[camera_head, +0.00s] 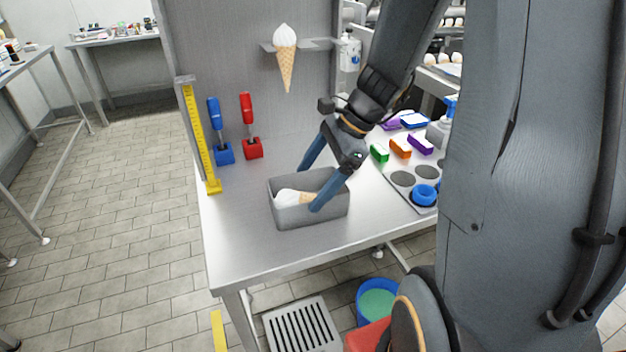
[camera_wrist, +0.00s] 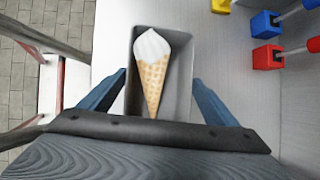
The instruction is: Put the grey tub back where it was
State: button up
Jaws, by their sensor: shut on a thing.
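The grey tub (camera_head: 282,219) is at the front middle of the metal table in the head view, with an ice cream cone (camera_head: 290,198) lying inside it. My gripper (camera_head: 310,188) has its two blue fingers on opposite sides of the tub and is shut on it. In the wrist view the tub (camera_wrist: 183,85) lies between the fingers (camera_wrist: 160,90), and the cone (camera_wrist: 153,72) lies lengthwise in it, white top away from my gripper. I cannot tell whether the tub's base touches the table.
Another cone (camera_head: 286,58) hangs in a wall holder. Blue (camera_head: 221,135) and red (camera_head: 249,128) upright tools and a yellow ruler (camera_head: 200,140) stand at the back left. The table's front left is clear.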

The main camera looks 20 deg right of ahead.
jog(key=o, duration=2)
jog(key=b+v, duration=0.1)
jog(key=v, duration=1.1)
